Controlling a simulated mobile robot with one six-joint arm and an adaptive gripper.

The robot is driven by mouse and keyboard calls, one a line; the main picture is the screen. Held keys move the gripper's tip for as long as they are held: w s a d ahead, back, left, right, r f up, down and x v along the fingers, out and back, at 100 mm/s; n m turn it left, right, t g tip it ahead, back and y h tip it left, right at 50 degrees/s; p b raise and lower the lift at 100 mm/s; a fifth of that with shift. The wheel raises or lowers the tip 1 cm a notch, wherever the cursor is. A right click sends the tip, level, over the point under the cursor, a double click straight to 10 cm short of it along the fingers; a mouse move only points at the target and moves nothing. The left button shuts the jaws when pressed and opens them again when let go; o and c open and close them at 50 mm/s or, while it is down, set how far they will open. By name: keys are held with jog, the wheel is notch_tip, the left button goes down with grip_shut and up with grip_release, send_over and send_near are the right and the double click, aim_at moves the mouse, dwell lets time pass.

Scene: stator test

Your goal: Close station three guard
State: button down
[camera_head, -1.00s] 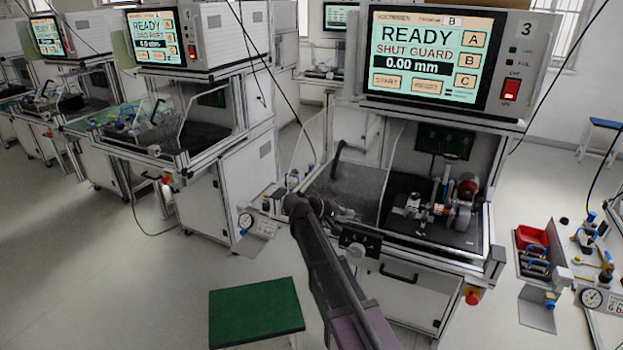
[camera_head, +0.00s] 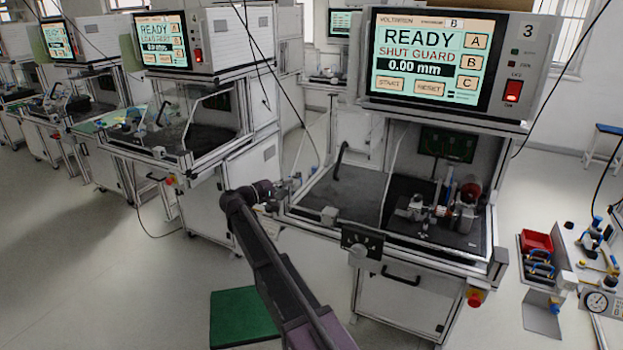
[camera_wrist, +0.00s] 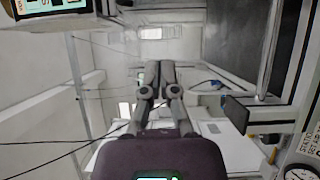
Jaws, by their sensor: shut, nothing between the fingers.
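Station three (camera_head: 528,60) shows "SHUT GUARD" on its screen (camera_head: 425,58), with "READY" and 0.00 mm. Its guard seems to be a clear panel whose pale edge (camera_head: 392,165) shows left of the test fixture (camera_head: 440,212); the fixture side is uncovered at the front. A curved black handle (camera_head: 342,158) stands towards the left of the bay. My gripper is at the left of the station, apart from the handle; its fingers are small and hard to make out in the head view. In the wrist view my gripper (camera_wrist: 152,68) has its fingers together and empty.
A black control block with a knob (camera_head: 361,244) sticks out of the station's front edge. A side bench with a red bin (camera_head: 537,242) and gauge is at right. Another station (camera_head: 175,130) stands at left.

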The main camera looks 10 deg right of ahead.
send_near(325, 175)
jog(key=d+r, duration=0.1)
jog(key=d, duration=0.2)
jog(key=w+d+r, duration=0.1)
jog(key=shift+w+d+r, duration=0.1)
jog(key=shift+d+r, duration=0.2)
jog(key=shift+d, duration=0.1)
jog(key=shift+s+d, duration=0.35)
jog(key=shift+d, duration=0.5)
jog(key=shift+s+d, duration=0.4)
jog(key=shift+d, duration=0.5)
